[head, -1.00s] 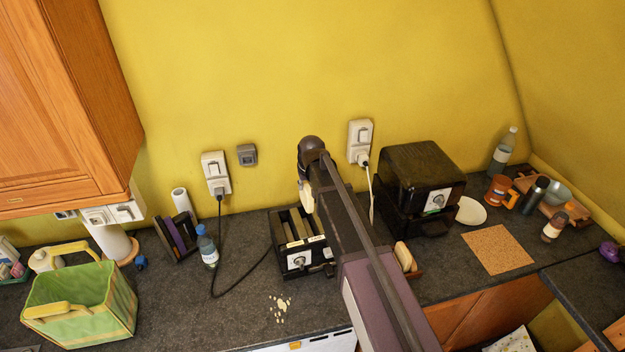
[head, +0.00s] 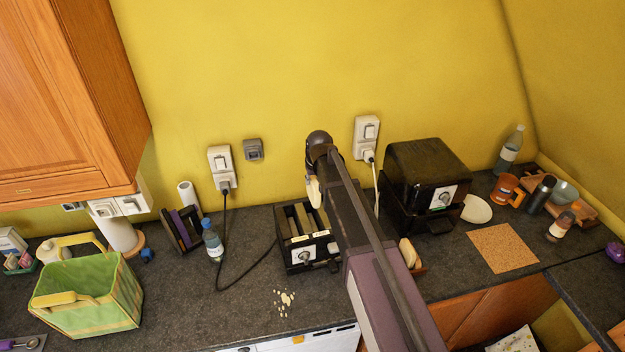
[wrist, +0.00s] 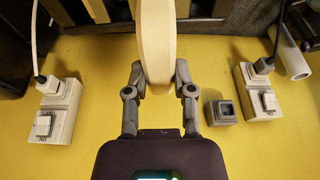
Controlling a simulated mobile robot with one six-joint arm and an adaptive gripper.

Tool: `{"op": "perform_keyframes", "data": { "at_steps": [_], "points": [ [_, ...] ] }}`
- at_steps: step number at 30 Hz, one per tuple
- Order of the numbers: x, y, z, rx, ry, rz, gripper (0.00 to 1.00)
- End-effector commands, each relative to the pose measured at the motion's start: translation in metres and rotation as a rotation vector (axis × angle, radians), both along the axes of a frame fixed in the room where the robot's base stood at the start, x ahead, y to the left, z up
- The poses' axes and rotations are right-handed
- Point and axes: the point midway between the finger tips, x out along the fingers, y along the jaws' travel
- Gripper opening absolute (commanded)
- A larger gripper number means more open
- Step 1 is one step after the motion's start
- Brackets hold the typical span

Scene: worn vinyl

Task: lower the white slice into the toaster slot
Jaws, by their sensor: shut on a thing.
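The white slice (head: 314,192) is pale cream and hangs upright from my gripper (wrist: 160,78). In the wrist view the slice (wrist: 157,40) stands edge-on between the two fingers, which are shut on it. The black toaster (head: 326,254) stands on the counter, with long parallel slots on top and a silver-faced dial on its front. In the head view the slice shows over the toaster's rear right part. I cannot tell its height above the slots or which slot it lines up with. My arm covers the toaster's right side.
A black oven-like box (head: 425,165) stands right of my arm. A black cord runs left of the toaster to a wall socket (head: 221,165). A bottle (head: 212,240) and a green basket (head: 90,290) stand left. Crumbs (head: 284,300) lie on clear counter in front.

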Motion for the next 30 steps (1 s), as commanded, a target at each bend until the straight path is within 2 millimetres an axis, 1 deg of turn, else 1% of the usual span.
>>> {"op": "perform_keyframes", "data": {
  "at_steps": [30],
  "points": [
    [0.000, 0.000, -0.049, 0.000, 0.000, 0.000, 0.00]
  ]
}}
